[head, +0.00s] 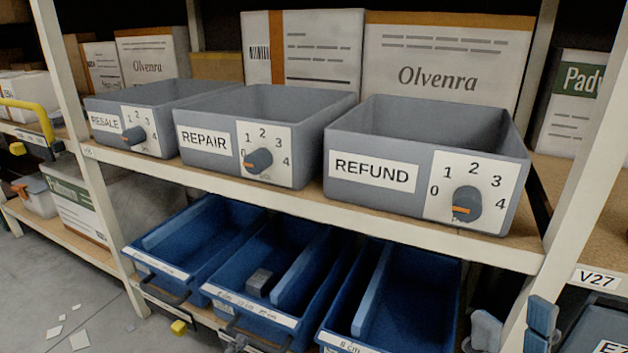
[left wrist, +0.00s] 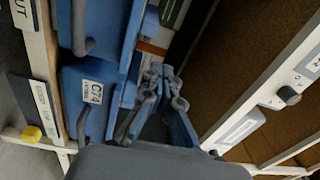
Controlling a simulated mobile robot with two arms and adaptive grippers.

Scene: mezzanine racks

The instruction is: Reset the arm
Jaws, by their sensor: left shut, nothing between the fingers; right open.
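My left gripper (left wrist: 166,88) shows in the left wrist view, with its fingers shut and nothing between them. In the head view, my right gripper (head: 512,328) is at the lower right edge, partly cut off, with a grey part and a blue finger apart. It is empty and in front of the rack post, below the shelf with the grey bins. I cannot clearly make out my left gripper in the head view.
Grey bins labelled RESALE (head: 148,140), REPAIR (head: 207,140) and REFUND (head: 376,176), each with a dial, stand on the shelf. Blue bins (head: 345,342) stick out below. A white post (head: 577,185) stands at the right. Floor at lower left holds scraps (head: 79,339).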

